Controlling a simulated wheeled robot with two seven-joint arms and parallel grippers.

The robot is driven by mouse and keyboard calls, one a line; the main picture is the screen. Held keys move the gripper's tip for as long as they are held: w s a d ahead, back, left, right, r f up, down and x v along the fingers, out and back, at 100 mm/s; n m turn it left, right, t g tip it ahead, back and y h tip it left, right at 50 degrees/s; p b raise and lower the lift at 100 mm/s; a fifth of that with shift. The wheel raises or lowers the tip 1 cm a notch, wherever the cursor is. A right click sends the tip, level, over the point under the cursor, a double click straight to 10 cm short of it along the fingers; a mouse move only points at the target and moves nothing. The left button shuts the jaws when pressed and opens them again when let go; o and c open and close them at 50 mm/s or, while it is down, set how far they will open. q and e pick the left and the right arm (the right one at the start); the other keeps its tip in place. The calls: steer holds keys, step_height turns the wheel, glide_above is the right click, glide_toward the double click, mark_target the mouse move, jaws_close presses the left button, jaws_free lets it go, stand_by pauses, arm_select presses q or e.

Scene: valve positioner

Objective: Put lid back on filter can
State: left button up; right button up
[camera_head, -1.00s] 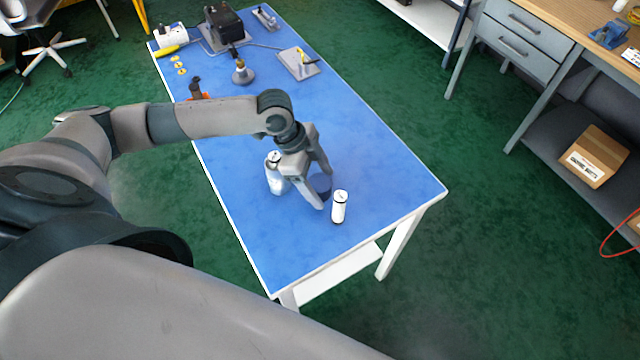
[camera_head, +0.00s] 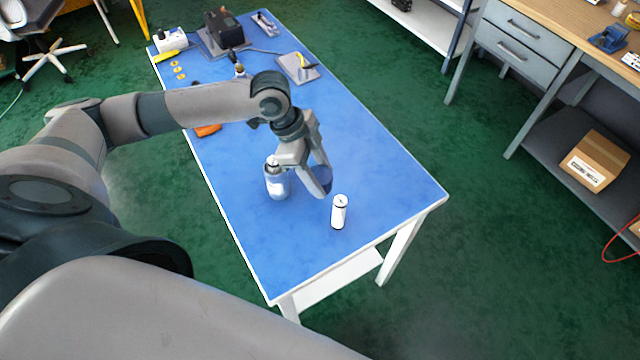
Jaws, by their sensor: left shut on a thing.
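My left gripper (camera_head: 321,184) reaches over the front half of the blue table. It is shut on a dark blue round piece (camera_head: 324,177) that looks like the lid; the fingers hide part of it. A silvery can (camera_head: 276,184) with a narrow top stands upright just left of the gripper. A small white cylinder (camera_head: 339,213) with dark bands stands upright just right of and in front of the fingers, apart from them. I cannot tell for sure which of the two is the filter can. My right gripper is out of view.
The blue table (camera_head: 390,190) is clear to the right and front. At its far end are a black device (camera_head: 223,27), a grey plate with a yellow-handled part (camera_head: 298,67) and yellow discs (camera_head: 178,70). An orange item (camera_head: 207,130) lies partly behind my arm.

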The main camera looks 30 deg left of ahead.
mark_target(330, 173)
arm_select(q)
step_height(330, 173, up, 5)
steer(key=shift+r+b, duration=0.1)
steer(key=shift+b, duration=0.25)
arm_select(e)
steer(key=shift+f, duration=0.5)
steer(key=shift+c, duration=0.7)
arm_select(q)
steer(key=shift+w+d+f+n+t, duration=0.15)
steer(key=shift+d+f+n+t, duration=0.1)
steer(key=shift+f+n, duration=0.4)
steer(key=shift+w+d+f+n+t, duration=0.1)
steer(key=shift+d+f+n+t, duration=0.2)
steer(key=shift+n, duration=0.55)
steer(key=n, duration=0.2)
steer(key=w+f+n+t+y, duration=0.1)
steer(key=shift+d+n, duration=0.3)
steer(key=shift+d, duration=0.05)
steer(key=n+y, duration=0.1)
steer(key=n, duration=0.2)
steer(key=w+d+n+y, duration=0.1)
steer(key=n, duration=0.1)
steer(key=n+t+y, duration=0.1)
steer(key=n, duration=0.2)
steer(key=shift+w+d+f+n, duration=0.2)
steer(key=shift+w+n, duration=0.05)
steer(key=shift+n, duration=0.05)
